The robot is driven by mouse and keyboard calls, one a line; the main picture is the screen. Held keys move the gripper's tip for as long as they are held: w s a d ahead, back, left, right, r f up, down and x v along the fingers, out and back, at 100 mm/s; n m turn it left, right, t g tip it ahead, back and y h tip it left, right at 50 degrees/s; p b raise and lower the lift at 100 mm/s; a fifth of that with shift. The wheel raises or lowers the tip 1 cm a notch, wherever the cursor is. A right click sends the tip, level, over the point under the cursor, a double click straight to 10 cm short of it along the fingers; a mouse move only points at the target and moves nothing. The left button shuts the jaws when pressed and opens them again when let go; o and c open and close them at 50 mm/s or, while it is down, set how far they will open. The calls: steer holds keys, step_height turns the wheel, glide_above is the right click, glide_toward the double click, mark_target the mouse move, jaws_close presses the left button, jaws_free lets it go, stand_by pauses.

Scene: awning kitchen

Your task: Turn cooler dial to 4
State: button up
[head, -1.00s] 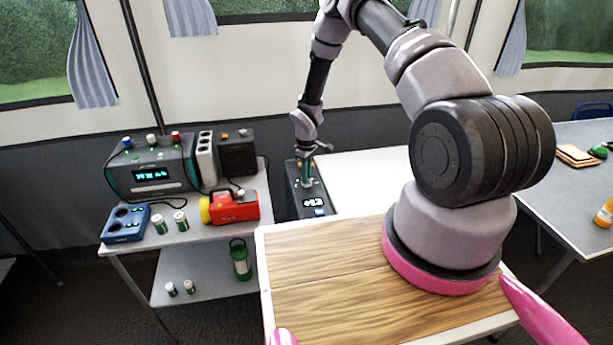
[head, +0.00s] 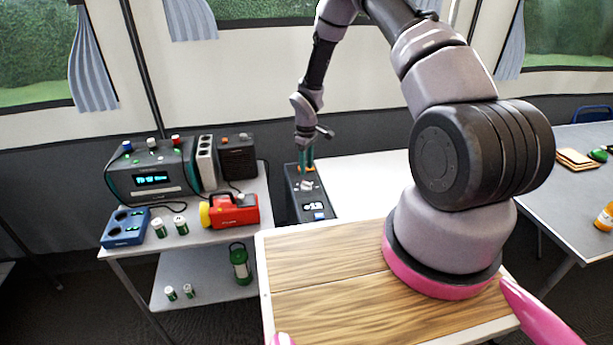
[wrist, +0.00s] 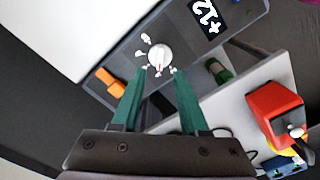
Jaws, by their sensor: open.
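The cooler (head: 292,192) is a dark box between the grey shelf table and the white surface. My gripper (head: 306,168) has teal fingers and is just above and behind the dial in the head view. In the wrist view the open fingers (wrist: 159,73) point at the dial, one on either side, holding nothing.
An orange switch (wrist: 109,81) is on the cooler beside the dial. A red flashlight (head: 234,210), a power station (head: 150,170) and a blue charger (head: 124,226) stand on the left table. The wooden counter (head: 330,285) in front is clear.

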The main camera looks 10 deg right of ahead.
steer(key=shift+r, duration=2.25)
